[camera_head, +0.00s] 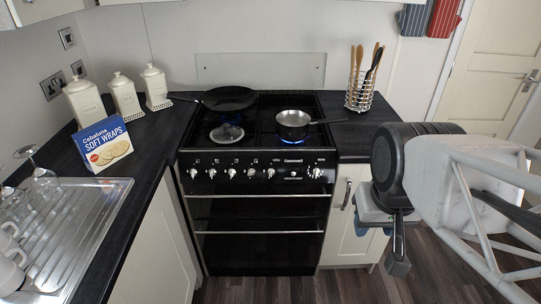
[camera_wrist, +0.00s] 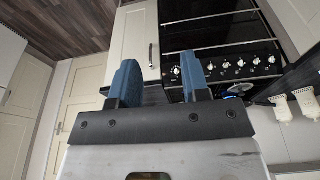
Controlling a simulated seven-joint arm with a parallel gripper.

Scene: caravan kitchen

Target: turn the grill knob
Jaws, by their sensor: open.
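The black cooker (camera_head: 264,213) stands at the middle of the head view. A row of silver knobs (camera_head: 231,173) runs along its front panel, with one knob (camera_head: 316,173) apart at the right end. I cannot tell which one is the grill knob. In the wrist view the cooker is turned around, and that end knob (camera_wrist: 176,71) shows just left of one finger. My gripper (camera_wrist: 160,82) has two blue fingers spread apart with nothing between them. In the head view it is right of the cooker, before the cupboard, partly hidden by my wrist. It appears apart from the knobs.
A frying pan (camera_head: 229,98) and a saucepan (camera_head: 293,124) sit on the hob, where blue flames show. A utensil rack (camera_head: 359,96) stands on the right worktop. Canisters (camera_head: 124,95) and a wraps box (camera_head: 103,146) stand at left. The floor (camera_head: 290,289) before the cooker is clear.

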